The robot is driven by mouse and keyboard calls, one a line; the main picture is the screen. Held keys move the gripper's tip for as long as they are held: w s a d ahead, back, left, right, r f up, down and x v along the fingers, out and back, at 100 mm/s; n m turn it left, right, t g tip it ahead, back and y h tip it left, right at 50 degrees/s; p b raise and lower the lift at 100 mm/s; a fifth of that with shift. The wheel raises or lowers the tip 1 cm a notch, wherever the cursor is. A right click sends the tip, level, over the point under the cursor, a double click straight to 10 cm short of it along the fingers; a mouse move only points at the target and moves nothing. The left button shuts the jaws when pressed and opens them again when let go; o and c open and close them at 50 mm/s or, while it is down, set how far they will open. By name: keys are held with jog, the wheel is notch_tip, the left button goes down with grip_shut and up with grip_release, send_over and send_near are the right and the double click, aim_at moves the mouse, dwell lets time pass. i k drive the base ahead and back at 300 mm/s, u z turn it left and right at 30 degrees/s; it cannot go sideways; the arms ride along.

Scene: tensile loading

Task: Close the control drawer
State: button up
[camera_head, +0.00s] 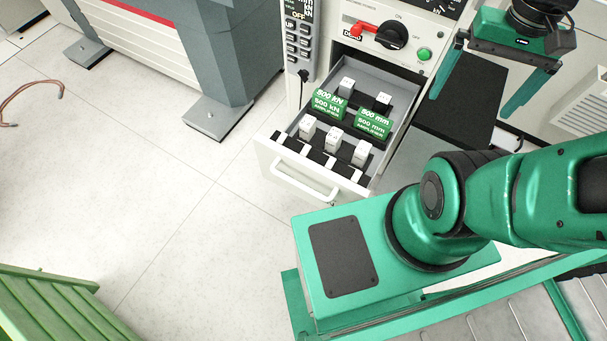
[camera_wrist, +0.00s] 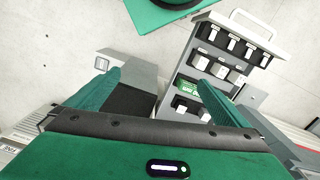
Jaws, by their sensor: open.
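The control drawer (camera_head: 376,178) is pulled out from the grey-white cabinet in the head view. It has a white bar handle (camera_head: 304,181) on its front. Inside are several white blocks and two green labelled blocks, "500 kN" (camera_head: 327,104) and "500 mm" (camera_head: 372,124). My gripper (camera_head: 472,108) is open and empty, to the right of the drawer and apart from it, fingers pointing down. In the wrist view the open drawer (camera_wrist: 190,62) lies beyond my fingers (camera_wrist: 157,92), with its handle (camera_wrist: 252,24) at the far end.
The cabinet panel above the drawer carries a red switch (camera_head: 358,30), a black knob (camera_head: 391,36) and a green button (camera_head: 424,54). A dark surface (camera_head: 462,98) lies right of the drawer. The floor (camera_head: 190,220) left of the drawer is clear.

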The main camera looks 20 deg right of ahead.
aim_at(307, 178)
jog(key=u, duration=0.05)
jog(key=k, duration=0.5)
jog(key=u, duration=1.25)
jog(key=k, duration=1.05)
jog(key=z, duration=0.95)
jog(key=i, duration=1)
